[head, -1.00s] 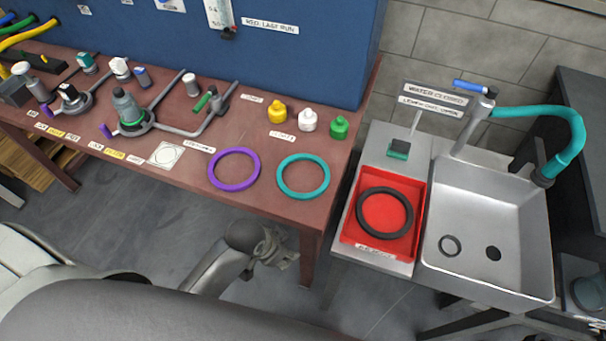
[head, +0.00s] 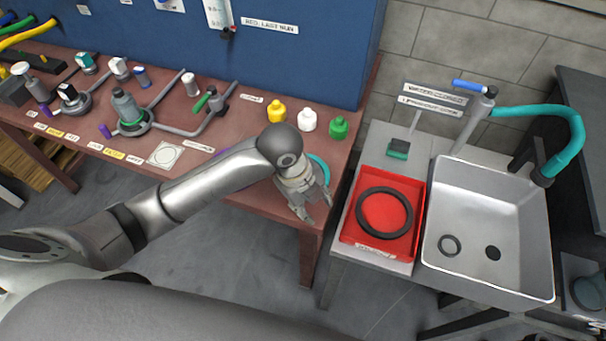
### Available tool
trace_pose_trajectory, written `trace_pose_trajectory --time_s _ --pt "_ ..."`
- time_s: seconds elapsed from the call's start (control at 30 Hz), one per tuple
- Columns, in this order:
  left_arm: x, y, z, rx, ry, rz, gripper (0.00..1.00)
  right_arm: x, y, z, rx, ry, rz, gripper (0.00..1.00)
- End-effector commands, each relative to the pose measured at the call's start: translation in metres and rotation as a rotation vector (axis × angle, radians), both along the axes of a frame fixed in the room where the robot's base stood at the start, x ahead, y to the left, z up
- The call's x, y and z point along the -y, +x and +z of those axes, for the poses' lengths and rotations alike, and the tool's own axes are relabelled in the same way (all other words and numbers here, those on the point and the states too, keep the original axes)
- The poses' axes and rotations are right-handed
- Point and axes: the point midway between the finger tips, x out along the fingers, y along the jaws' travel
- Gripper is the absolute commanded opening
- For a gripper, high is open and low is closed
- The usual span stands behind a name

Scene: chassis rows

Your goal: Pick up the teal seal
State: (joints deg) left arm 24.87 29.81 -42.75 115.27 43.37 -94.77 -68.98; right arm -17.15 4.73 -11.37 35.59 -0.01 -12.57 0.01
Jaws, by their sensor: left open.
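The teal seal (head: 323,165) lies flat on the brown bench at its right front corner. Only its upper right arc shows; my left arm and gripper hide the rest. My left gripper (head: 315,213) is open and empty, with its fingers pointing down over the bench's front edge, just in front of the seal in the picture. I cannot tell how high it is above the bench. The purple seal (head: 236,154) left of it is almost wholly hidden behind my left arm. My right gripper is not in view.
Yellow (head: 277,111), white (head: 308,120) and green (head: 338,128) bottles stand behind the teal seal. To the right, a red tray (head: 353,226) holds a black ring (head: 384,213), next to a metal sink (head: 480,195). A fixture with pipes (head: 130,112) stands on the bench's left.

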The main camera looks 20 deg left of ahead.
Motion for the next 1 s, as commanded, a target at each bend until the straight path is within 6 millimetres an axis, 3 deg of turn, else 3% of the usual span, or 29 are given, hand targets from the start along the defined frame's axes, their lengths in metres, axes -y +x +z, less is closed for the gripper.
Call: trace_pose_trajectory --time_s 0.03,0.3,0.57,1.0 --pt "-0.012 0.014 0.006 0.012 0.048 -0.085 0.41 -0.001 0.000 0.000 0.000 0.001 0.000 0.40" --pt "-0.076 0.059 0.042 -0.014 0.219 -0.487 0.41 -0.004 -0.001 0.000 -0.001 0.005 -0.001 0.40" --pt "-0.112 0.077 0.067 -0.045 0.264 -0.640 0.41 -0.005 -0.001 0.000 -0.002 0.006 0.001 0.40" --pt "-0.114 0.078 0.016 -0.047 0.266 -0.654 0.41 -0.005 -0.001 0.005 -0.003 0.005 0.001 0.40"
